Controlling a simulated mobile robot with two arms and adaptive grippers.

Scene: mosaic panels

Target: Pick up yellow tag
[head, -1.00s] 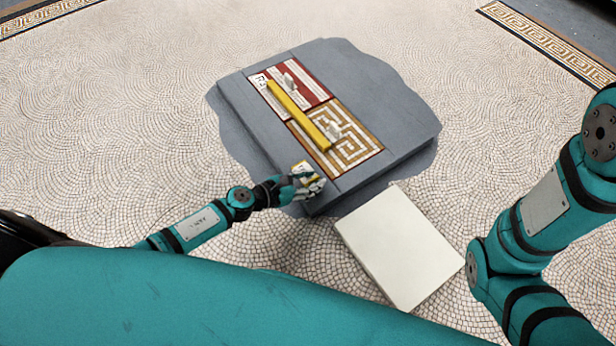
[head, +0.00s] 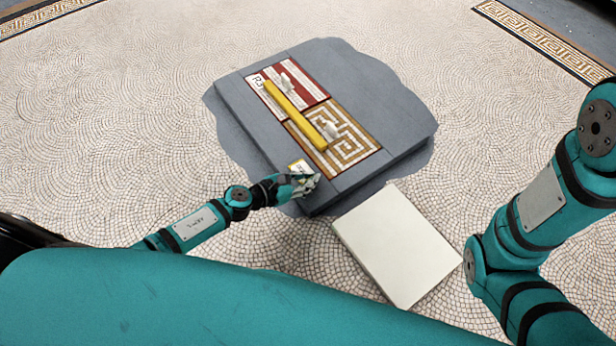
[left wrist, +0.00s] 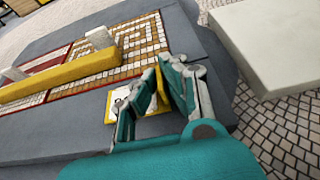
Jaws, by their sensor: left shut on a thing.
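The yellow tag (head: 299,166), with a pale face and a yellow edge, is at the near left edge of the grey slab, by my left gripper (head: 306,184). In the left wrist view the tag (left wrist: 118,101) lies partly behind the fingers, and a yellow piece shows between them. My left gripper (left wrist: 160,92) is shut on the tag. The fingers hide part of it. I cannot tell whether it is clear of the slab. My right gripper is not in view; only its arm shows at the right.
The grey slab (head: 240,125) holds a red-and-white striped panel (head: 308,88) and a tan maze-pattern panel (head: 358,152). A yellow bar (head: 295,114) lies across both, with white knobs beside it. A white block (head: 398,245) stands at the near right. Mosaic floor surrounds them.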

